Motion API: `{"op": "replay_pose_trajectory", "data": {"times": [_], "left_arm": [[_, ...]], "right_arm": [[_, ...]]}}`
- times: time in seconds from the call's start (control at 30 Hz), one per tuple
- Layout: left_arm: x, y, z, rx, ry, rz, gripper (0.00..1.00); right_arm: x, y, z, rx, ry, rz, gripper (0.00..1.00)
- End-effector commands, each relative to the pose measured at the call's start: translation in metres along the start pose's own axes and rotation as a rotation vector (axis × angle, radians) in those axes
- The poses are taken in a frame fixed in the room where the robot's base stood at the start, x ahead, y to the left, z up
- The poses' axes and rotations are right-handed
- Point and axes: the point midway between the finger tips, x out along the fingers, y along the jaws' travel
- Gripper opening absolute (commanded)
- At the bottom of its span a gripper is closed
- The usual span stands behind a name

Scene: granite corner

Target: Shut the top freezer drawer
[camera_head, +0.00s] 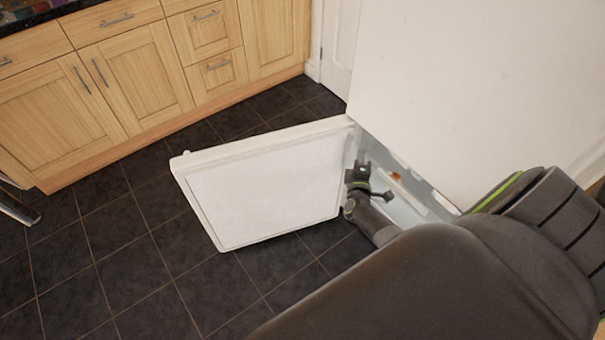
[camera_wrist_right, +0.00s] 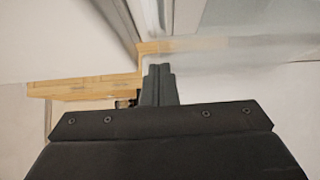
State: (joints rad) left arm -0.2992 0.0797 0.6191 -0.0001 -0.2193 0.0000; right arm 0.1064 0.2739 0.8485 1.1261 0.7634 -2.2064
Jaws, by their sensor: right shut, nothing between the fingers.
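The white freezer door (camera_head: 265,185) stands swung open to the left in the head view. Beside its hinge side is the freezer opening, with a pale drawer front (camera_head: 408,192) partly hidden by my right arm. My right gripper (camera_head: 360,170) is at the opening, between the open door and the drawer front. It is shut and empty; its fingers also show together in the right wrist view (camera_wrist_right: 158,72). I cannot tell whether they touch the drawer, or how far out it is. My left gripper is not in view.
The white fridge-freezer body (camera_head: 450,80) rises behind the opening. Wooden cabinets (camera_head: 135,75) line the back left. The dark tiled floor (camera_head: 110,240) left of the door is mostly clear. A metal bar (camera_head: 18,207) shows at the far left edge.

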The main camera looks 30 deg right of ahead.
Motion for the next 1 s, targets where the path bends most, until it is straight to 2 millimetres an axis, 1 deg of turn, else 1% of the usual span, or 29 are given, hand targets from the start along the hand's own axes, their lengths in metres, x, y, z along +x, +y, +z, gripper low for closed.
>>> {"op": "replay_pose_trajectory", "data": {"times": [0.03, 0.13, 0.23, 0.4, 0.6, 1.0], "left_arm": [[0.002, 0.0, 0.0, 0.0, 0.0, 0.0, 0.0], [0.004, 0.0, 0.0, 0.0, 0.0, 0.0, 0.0], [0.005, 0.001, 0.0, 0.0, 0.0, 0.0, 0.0], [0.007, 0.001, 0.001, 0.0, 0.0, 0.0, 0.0], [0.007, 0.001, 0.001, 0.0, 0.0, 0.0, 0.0], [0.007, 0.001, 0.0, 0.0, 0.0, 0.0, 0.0]], "right_arm": [[0.009, 0.0, 0.009, -0.004, -0.001, 0.001, 0.0], [0.022, -0.001, 0.022, -0.003, -0.001, 0.0, 0.0], [0.032, -0.001, 0.032, -0.003, 0.0, 0.0, 0.0], [0.043, -0.001, 0.043, -0.001, 0.0, 0.0, 0.0], [0.047, -0.001, 0.047, 0.0, 0.001, -0.002, 0.0], [0.047, -0.001, 0.047, 0.0, 0.001, -0.001, 0.0]]}}
